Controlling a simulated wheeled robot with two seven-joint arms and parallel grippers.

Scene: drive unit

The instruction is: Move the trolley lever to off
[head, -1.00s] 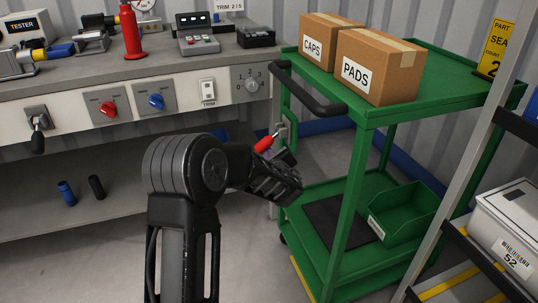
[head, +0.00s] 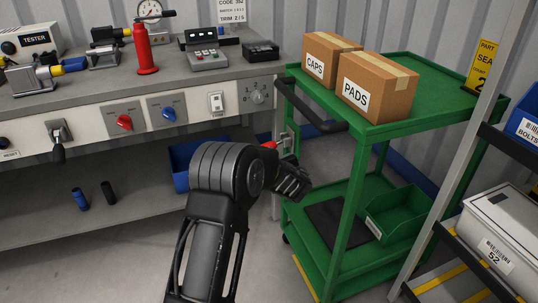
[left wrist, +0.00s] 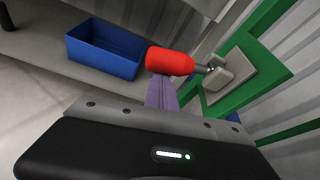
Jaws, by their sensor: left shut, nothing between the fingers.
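The green trolley (head: 352,187) stands right of the workbench. Its lever has a red grip (head: 270,145), mostly hidden behind my left arm in the head view. In the left wrist view the red grip (left wrist: 170,62) points left from a grey pivot and plate (left wrist: 228,77) on the green frame. My left gripper (head: 303,190) is shut and empty beside the lever. In the left wrist view its purple-grey fingers (left wrist: 163,95) reach up to just below the red grip; whether they touch it I cannot tell. My right gripper is not in view.
The workbench (head: 120,87) with knobs and switches stands left. A blue bin (head: 187,165) sits on its lower shelf. Boxes labelled CAPS (head: 327,58) and PADS (head: 378,86) stand on the trolley top. A black trolley handle (head: 310,105) juts toward the bench. A shelf rack (head: 447,190) stands right.

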